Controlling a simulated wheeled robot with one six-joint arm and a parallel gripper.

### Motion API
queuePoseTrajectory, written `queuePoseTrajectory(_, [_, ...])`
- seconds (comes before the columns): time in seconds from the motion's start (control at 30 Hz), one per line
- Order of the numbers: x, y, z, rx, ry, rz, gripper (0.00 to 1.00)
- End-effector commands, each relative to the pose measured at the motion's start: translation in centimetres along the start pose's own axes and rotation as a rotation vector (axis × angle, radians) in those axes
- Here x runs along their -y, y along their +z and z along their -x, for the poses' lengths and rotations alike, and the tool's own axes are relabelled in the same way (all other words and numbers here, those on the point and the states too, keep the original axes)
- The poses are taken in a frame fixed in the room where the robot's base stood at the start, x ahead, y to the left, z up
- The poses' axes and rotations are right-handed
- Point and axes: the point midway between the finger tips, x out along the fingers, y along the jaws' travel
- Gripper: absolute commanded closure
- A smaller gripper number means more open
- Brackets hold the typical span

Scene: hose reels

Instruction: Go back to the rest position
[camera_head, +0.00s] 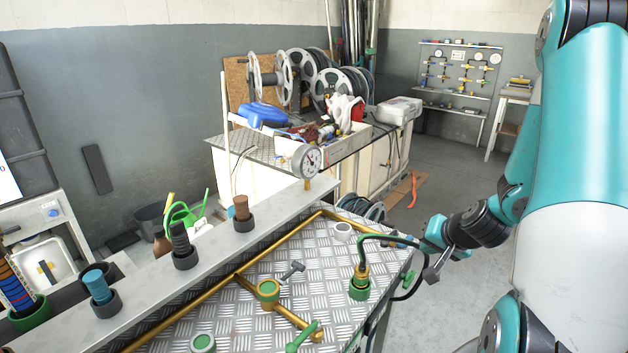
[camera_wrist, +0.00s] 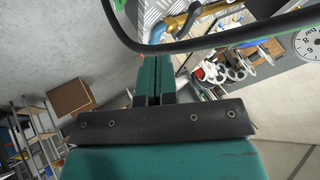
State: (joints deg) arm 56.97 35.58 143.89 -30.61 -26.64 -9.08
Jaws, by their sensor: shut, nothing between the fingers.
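My gripper (camera_head: 430,238) is at the right edge of the metal-topped bench, at the end of my teal arm. In the wrist view its teal fingers (camera_wrist: 153,78) are closed together with nothing between them. A dark green and black hose (camera_head: 385,237) rises from a brass fitting (camera_head: 361,271) in a green socket and loops over the bench edge beside my gripper. In the wrist view the hose (camera_wrist: 205,40) crosses just beyond the fingertips. I cannot tell whether they touch.
Large hose reels (camera_head: 330,85) stand on a cabinet behind. Grey floor (camera_head: 455,315) is free right of the bench.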

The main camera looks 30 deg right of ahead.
Motion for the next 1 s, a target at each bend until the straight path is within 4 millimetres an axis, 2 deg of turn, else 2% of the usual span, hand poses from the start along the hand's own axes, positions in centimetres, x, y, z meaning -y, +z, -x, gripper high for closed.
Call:
queuePoseTrajectory(0.1, [0.3, 0.0, 0.0, 0.004, -0.004, 0.006, 1.0])
queuePoseTrajectory(0.17, [1.3, 0.2, 0.1, 0.018, -0.019, 0.029, 1.0])
queuePoseTrajectory(0.27, [5.3, 1.2, 0.7, 0.082, -0.075, 0.122, 1.0])
queuePoseTrajectory(0.33, [9.6, 2.9, 1.8, 0.158, -0.134, 0.23, 1.0])
queuePoseTrajectory(0.4, [14.1, 5.4, 3.6, 0.253, -0.198, 0.359, 1.0])
queuePoseTrajectory(0.5, [19.6, 10.1, 7.4, 0.394, -0.278, 0.562, 1.0])
queuePoseTrajectory(0.57, [22.0, 13.1, 10.1, 0.475, -0.317, 0.685, 1.0])
queuePoseTrajectory(0.6, [23.2, 15.1, 12.1, 0.526, -0.34, 0.769, 1.0])
queuePoseTrajectory(0.7, [24.7, 19.5, 17.1, 0.639, -0.379, 0.968, 1.0])
queuePoseTrajectory(0.8, [24.6, 22.7, 21.5, 0.723, -0.399, 1.137, 1.0])
queuePoseTrajectory(0.9, [23.8, 24.6, 24.6, 0.777, -0.406, 1.26, 1.0])
queuePoseTrajectory(1.0, [23.1, 25.5, 26.3, 0.808, -0.406, 1.33, 1.0])
